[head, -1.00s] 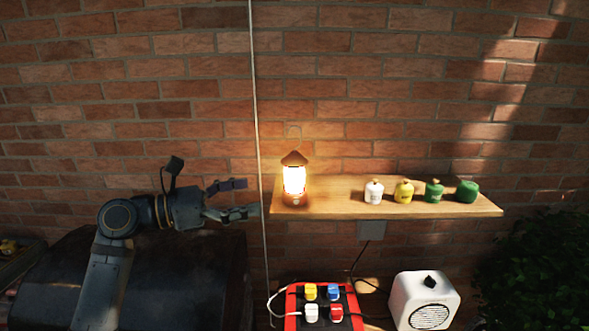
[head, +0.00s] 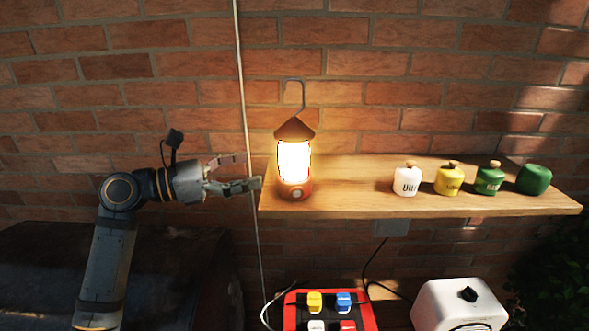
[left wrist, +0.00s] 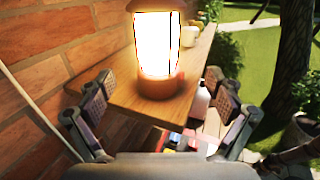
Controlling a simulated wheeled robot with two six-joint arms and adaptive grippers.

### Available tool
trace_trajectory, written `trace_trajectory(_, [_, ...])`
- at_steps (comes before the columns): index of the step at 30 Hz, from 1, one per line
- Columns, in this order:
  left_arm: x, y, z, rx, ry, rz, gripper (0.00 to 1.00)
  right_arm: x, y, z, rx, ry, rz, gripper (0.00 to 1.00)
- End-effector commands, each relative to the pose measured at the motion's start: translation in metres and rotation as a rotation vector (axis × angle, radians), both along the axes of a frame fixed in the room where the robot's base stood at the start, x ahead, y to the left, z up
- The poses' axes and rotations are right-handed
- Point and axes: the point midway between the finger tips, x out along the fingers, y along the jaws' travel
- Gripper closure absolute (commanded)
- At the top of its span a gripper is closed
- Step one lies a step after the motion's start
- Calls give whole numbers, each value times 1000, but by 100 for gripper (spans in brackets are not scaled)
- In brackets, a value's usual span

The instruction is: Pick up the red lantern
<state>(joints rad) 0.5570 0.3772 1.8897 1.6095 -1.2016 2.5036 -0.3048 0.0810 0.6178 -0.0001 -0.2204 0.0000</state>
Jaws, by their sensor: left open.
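The red lantern (head: 294,187) stands upright and lit near the left end of a wooden shelf (head: 345,205). It has a brown cone top and a wire handle. My left gripper (head: 252,172) is open and empty, just left of the lantern, with its fingers pointing at it. In the left wrist view the lantern (left wrist: 157,84) stands ahead, beyond and between the open fingers (left wrist: 160,105), not touching them. Its top is cut off there. My right gripper is in neither view.
White (head: 407,181), yellow (head: 449,181) and green (head: 489,181) canisters and a green rounded item (head: 534,179) stand farther right on the shelf. A thin pale cable (head: 244,110) hangs by the shelf's left end. A red box (head: 371,318) and white appliance (head: 460,305) sit below.

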Motion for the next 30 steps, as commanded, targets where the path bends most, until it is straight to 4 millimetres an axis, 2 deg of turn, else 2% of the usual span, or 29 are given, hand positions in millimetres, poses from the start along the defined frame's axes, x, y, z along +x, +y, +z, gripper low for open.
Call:
trace_trajectory(2, [0,0,-2,0,0,0,8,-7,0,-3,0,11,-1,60])
trace_trajectory(5, [1,-2,0,-2,0,0,8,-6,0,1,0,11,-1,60])
trace_trajectory(14, [18,-43,4,-5,1,-3,8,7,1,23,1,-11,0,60])
trace_trajectory(20, [21,-50,1,0,0,0,8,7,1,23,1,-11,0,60])
trace_trajectory(26, [30,-77,17,-6,3,-3,8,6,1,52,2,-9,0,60])
trace_trajectory(30, [38,-94,12,-2,2,-1,8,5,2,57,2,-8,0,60])
